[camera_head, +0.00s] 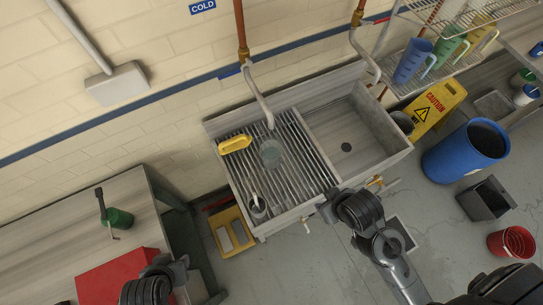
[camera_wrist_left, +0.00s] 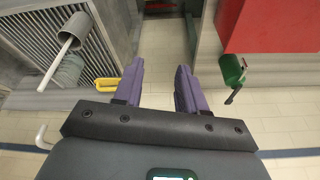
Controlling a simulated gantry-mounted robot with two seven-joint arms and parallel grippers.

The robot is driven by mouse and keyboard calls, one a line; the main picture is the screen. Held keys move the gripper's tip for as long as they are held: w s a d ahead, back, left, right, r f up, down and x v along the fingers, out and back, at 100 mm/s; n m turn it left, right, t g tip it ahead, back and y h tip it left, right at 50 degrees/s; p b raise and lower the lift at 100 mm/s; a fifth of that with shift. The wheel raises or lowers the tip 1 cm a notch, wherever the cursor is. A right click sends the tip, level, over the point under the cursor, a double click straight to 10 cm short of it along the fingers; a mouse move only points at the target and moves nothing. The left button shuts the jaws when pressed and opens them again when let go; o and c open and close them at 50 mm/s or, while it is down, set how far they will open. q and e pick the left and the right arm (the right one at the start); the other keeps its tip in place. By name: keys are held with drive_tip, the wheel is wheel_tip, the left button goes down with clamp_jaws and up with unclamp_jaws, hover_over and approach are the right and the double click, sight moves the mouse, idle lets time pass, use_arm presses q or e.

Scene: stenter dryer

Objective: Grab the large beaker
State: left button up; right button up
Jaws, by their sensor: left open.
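The large beaker (camera_head: 271,153), grey and translucent, stands on the slatted drainboard beside the sink basin. It also shows at the left of the left wrist view (camera_wrist_left: 68,74). A smaller cup (camera_head: 258,209) with a white stick in it stands nearer the drainboard's front edge; the stick crosses in front of the beaker in the wrist view. My left gripper (camera_wrist_left: 158,72) is open, with nothing between its purple fingers, and apart from the beaker. My right arm reaches to the sink's front edge; its fingers cannot be made out.
A yellow object (camera_head: 235,144) lies left of the beaker. The sink basin (camera_head: 370,140) is right of the drainboard, with a pipe (camera_head: 261,98) hanging behind the beaker. A green can (camera_head: 119,218) and red box (camera_head: 120,278) occupy the left bench. A yellow tray (camera_head: 232,235) is below.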

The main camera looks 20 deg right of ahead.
use_arm(q)
drive_tip(key=o, duration=1.1)
